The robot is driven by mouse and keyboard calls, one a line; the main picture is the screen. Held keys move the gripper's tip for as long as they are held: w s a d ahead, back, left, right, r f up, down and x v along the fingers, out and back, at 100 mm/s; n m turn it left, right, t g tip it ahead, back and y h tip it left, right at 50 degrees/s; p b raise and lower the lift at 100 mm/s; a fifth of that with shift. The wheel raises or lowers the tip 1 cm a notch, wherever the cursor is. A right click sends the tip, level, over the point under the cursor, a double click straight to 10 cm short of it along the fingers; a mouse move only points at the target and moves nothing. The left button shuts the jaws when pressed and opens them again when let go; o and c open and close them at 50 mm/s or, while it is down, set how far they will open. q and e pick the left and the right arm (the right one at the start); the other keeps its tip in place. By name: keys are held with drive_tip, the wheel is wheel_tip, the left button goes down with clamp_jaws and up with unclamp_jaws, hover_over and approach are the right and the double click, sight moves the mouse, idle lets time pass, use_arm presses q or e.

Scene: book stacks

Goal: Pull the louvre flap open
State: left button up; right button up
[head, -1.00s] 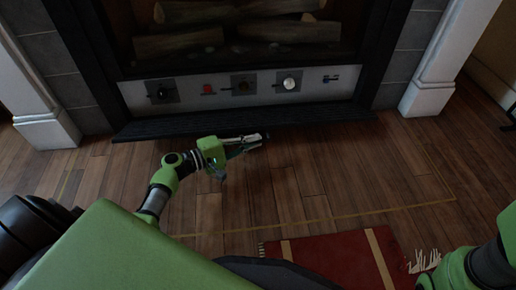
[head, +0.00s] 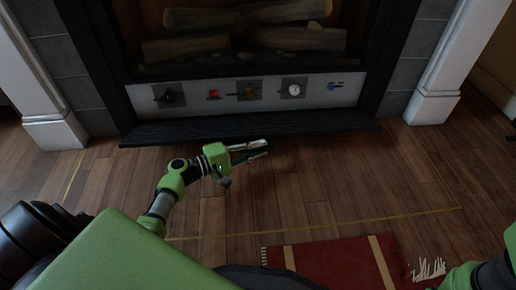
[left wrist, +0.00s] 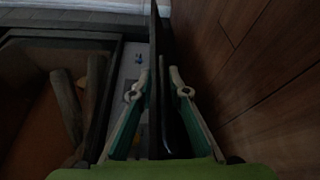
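The louvre flap (head: 250,130) is the black ribbed strip below the fireplace's control panel (head: 245,92) in the head view. It stands out over the floor, and the panel above it is uncovered. My left gripper (head: 268,149) is just in front of the flap's front edge, near its middle, pointing right. In the left wrist view the flap (left wrist: 154,40) is a thin dark upright plate, and my left gripper (left wrist: 160,80) is open with one finger on each side of it. Contact cannot be told. My right gripper is out of view; only part of that arm shows.
The panel carries several knobs and a red button (head: 213,94). Logs (head: 245,30) lie in the firebox above. White pillars (head: 437,70) flank the fireplace. A red fringed rug (head: 335,262) lies on the wooden floor, which is clear in front of the flap.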

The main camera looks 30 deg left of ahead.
use_arm(q)
drive_tip(key=f+v, duration=0.1)
drive_tip(key=v, duration=1.1)
drive_tip(key=shift+r, duration=0.45)
drive_tip(key=shift+o, duration=0.4)
